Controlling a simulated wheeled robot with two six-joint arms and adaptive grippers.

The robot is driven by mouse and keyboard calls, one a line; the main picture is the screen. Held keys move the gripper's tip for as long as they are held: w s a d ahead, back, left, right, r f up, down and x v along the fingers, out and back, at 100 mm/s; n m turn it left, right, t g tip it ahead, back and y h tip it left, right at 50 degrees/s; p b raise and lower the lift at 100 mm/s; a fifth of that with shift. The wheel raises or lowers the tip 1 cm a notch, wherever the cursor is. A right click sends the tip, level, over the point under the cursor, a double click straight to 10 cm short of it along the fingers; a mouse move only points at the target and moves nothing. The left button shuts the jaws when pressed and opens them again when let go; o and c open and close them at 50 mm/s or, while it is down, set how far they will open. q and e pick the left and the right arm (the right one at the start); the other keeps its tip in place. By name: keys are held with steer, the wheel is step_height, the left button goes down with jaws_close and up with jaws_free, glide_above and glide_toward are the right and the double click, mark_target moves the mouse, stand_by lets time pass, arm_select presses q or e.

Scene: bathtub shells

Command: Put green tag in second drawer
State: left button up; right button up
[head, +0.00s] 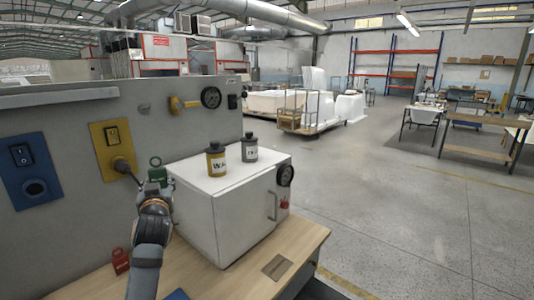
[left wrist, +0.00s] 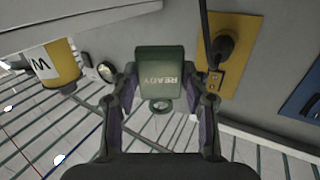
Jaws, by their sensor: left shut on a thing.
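The green tag (head: 157,173) is held up in front of the grey panel wall, left of the white cabinet. In the left wrist view the green tag (left wrist: 160,72) reads "READY" upside down, with a ring below it. My left gripper (head: 156,187) is shut on the tag, one finger on each side of it; the gripper (left wrist: 160,88) also shows in the left wrist view. No drawer can be made out in either view. My right gripper is not in view.
A white cabinet (head: 222,222) with a door handle stands on the wooden bench (head: 300,238). A yellow bottle (head: 216,163) and a grey bottle (head: 250,150) stand on top. A red lock-shaped tag (head: 121,261) sits at the left. A yellow switch panel (head: 101,135) is close behind.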

arm_select(q)
steer(key=s+d+f+m+h, duration=0.4)
steer(key=d+f+m+h, duration=0.1)
steer(key=d+f+h, duration=0.25)
steer(key=s+d+f+m+h, duration=0.4)
steer(key=d+f+h, duration=0.3)
steer(key=f, duration=0.2)
steer(key=s+d+m+g+h, duration=0.3)
steer(key=s+d, duration=0.1)
steer(key=s, duration=0.5)
steer(key=s+d+m+g+h, duration=0.3)
steer(key=s+d+h, duration=0.1)
steer(key=s, duration=0.5)
steer(key=shift+s+d+f, duration=0.25)
steer(key=shift+d+f, duration=0.15)
steer(key=shift+d, duration=0.2)
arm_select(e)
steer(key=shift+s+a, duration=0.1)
